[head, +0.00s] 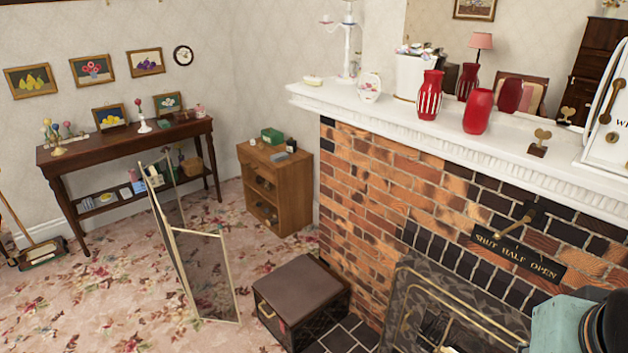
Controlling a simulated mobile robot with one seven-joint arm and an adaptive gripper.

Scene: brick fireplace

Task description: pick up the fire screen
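The fire screen (207,272) shows left of centre in the head view. It has dark see-through panels in thin pale-gold frames, set at angles to each other. It stands on the flowered carpet, in front of the dark side table and left of the hearth box. Part of my own body, teal and black, shows at the bottom right corner. My gripper is not in view, and nothing is seen touching the screen.
A lidded box (300,298) sits by the brick fireplace (375,190). A wooden cabinet (278,190) and a long side table (120,147) stand behind the screen. The carpet (110,290) left of the screen is clear. Vases and ornaments line the white mantel (390,118).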

